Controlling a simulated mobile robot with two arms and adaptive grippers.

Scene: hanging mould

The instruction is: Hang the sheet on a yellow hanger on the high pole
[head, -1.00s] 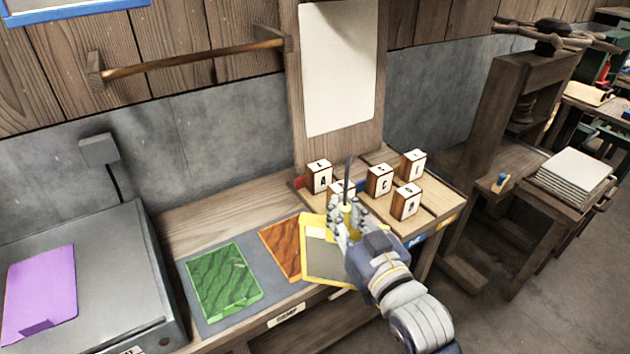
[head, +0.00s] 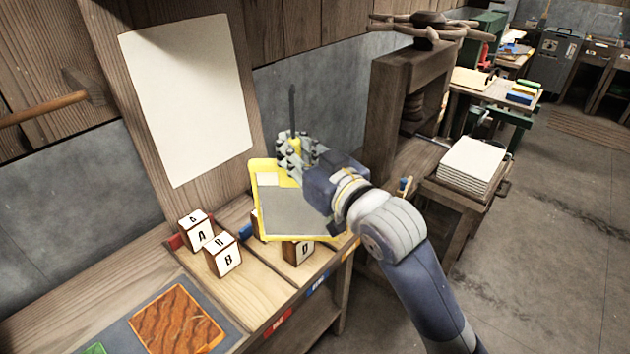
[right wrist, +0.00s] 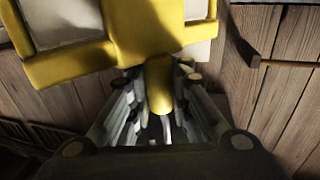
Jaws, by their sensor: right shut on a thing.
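My right gripper (head: 301,150) is shut on the yellow hanger (head: 262,225), near the base of its dark upright hook. It holds the hanger above the letter blocks. The hanger's yellow frame surrounds a grey sheet (head: 295,212) with a small pale patch at its upper left. In the right wrist view, my right gripper (right wrist: 160,105) closes around a yellow stem below the yellow frame (right wrist: 150,30). A wooden pole (head: 42,108) is fixed to the wall at the far left, apart from the hanger; a pole also shows in the right wrist view (right wrist: 290,65). My left gripper is not in view.
Letter blocks (head: 222,256) stand on the bench beneath the hanger, some partly hidden. A blank white board (head: 188,100) is on the wall post behind. A wooden press (head: 395,90) and a stack of white sheets (head: 470,165) stand to the right. An orange sheet (head: 176,320) lies at lower left.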

